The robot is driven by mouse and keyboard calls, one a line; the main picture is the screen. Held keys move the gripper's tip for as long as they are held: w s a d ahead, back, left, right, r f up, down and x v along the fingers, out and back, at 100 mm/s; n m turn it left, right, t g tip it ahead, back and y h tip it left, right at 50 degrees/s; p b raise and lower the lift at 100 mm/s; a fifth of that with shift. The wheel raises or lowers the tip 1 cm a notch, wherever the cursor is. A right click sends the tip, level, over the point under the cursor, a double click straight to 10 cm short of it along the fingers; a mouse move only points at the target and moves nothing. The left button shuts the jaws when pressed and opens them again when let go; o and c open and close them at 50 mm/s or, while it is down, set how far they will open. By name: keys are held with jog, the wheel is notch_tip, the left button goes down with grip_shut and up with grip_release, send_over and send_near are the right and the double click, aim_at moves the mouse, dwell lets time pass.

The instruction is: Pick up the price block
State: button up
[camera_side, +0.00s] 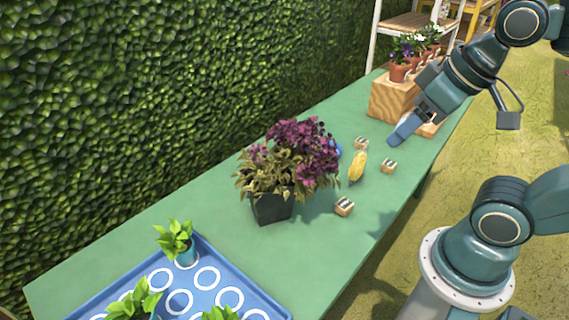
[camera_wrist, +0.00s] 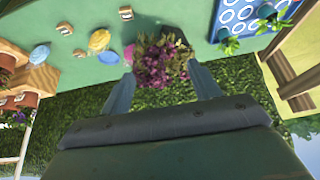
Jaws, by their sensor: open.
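Three small wooden blocks with dark-and-white tops lie on the green table; I cannot tell which is the price block. Blocks also show in the wrist view (camera_wrist: 126,13), at upper left (camera_wrist: 64,29) and just below that (camera_wrist: 79,53). My gripper (camera_side: 394,138) is open and empty, above the table's far part, apart from the blocks. Its two fingers show in the wrist view (camera_wrist: 161,72).
A potted purple plant (camera_side: 272,205) stands mid-table, with a yellow object (camera_side: 357,166) and a blue object (camera_side: 338,151) near it. A blue tray (camera_side: 262,299) with seedlings is at the near end. A wooden stand (camera_side: 388,101) with flowerpots is at the far end. A hedge (camera_side: 150,90) borders the table.

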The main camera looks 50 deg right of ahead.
jog(key=w+d+m+g+h, duration=0.1)
jog(key=w+d+m+g, duration=0.1)
jog(key=w+d+m, duration=0.5)
jog(key=m+g+y, duration=0.1)
jog(key=m+g, duration=0.3)
jog(key=m, duration=0.7)
send_over(390, 163)
notch_tip(390, 163, down, 22)
jog(key=shift+f, duration=0.2)
jog(key=shift+a+f, duration=0.1)
jog(key=shift+f, duration=4.2)
jog(key=shift+f, duration=0.1)
